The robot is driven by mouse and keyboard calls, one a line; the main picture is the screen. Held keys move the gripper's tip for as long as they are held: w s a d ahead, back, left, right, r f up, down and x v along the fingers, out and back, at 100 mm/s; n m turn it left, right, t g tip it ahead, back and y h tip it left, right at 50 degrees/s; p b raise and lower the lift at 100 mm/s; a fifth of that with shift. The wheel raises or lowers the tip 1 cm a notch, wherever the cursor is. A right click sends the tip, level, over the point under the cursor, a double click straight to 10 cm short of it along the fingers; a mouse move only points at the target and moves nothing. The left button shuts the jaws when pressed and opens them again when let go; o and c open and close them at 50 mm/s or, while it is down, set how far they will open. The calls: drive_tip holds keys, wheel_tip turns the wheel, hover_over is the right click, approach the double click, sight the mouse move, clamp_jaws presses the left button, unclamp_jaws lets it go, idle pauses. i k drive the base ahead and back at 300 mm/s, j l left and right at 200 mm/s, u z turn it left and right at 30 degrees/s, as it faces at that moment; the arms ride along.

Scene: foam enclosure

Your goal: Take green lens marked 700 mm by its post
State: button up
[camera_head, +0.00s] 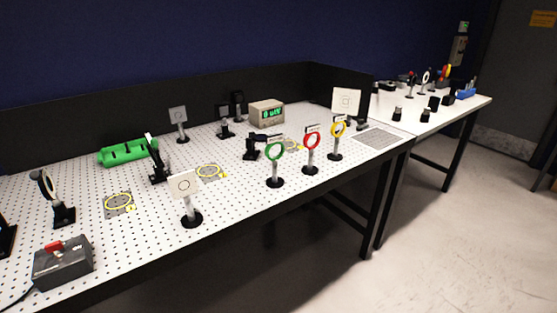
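A green ring lens (274,150) stands upright on a short post (275,171) with a round black base, near the front edge of the white perforated table. A small label sits on top of the ring, but its writing is too small to read. A red ring lens (311,140) and a yellow ring lens (337,130) stand in a row to its right on like posts. The green lens's post is in plain view. My gripper is not in view.
A white target card (185,186) on a post stands left of the green lens. Black mounts (251,149), a display box (266,113), a green cylinder (128,152) and a grey switch box (62,263) share the table (240,190). Floor in front is clear (450,240).

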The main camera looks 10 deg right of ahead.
sight(274, 150)
drive_tip(key=i+j, duration=0.2)
drive_tip(key=j, duration=0.15)
drive_tip(key=i+j+z, duration=0.1)
drive_tip(key=j, duration=0.25)
drive_tip(key=i+j, duration=0.5)
drive_tip(key=j, duration=0.2)
drive_tip(key=z, duration=0.05)
